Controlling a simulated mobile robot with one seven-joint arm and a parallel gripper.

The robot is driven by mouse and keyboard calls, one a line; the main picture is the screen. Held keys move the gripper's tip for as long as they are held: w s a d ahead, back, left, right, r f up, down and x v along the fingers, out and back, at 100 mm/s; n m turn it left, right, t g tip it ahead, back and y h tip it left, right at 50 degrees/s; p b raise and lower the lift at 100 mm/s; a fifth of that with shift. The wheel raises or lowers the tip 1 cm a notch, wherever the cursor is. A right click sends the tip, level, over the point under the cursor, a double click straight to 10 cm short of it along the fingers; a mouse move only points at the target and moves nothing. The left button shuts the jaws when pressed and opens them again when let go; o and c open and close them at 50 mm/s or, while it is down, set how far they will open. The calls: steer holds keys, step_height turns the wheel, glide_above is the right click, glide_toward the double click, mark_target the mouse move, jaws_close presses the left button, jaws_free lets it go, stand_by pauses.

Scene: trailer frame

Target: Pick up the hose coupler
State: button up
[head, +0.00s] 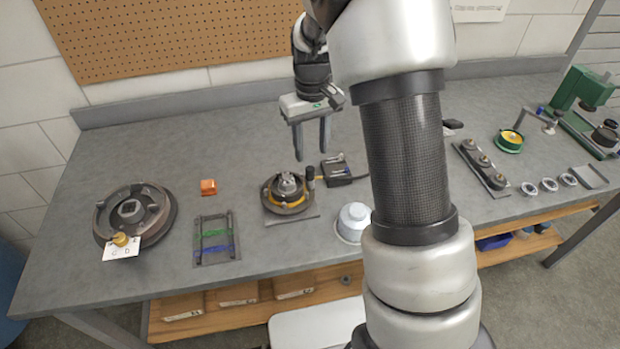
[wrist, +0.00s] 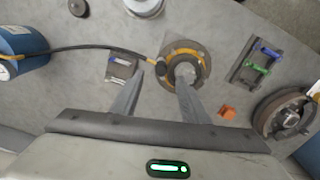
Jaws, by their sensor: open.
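The hose coupler (wrist: 153,61) appears to be the small yellow piece at the end of a black hose (wrist: 90,47) in the wrist view. It lies beside a round metal hub with a yellow ring (wrist: 184,60); a dark knob touches or overlaps its end. In the head view the yellow piece (head: 319,178) is small, just right of the hub (head: 287,191). My gripper (head: 311,150) is open and empty, fingers pointing down above the bench, behind the hub. In the wrist view the coupler shows beyond and between the fingertips (wrist: 160,80).
A dark block with pins (head: 338,169) sits right of the coupler. An orange block (head: 208,187), a slotted plate (head: 215,240) and a brake drum (head: 134,214) are at left. The bench's back left is clear.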

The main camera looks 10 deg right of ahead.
mark_target(310, 167)
step_height(310, 167, down, 8)
steer(key=shift+w+a+r, duration=0.1)
steer(key=shift+w+a, duration=0.05)
steer(key=c, duration=1)
jaws_close()
step_height(310, 167, up, 10)
step_height(310, 167, up, 3)
steer(key=p, duration=0.2)
steer(key=shift+r+p, duration=0.15)
steer(key=shift+p, duration=0.2)
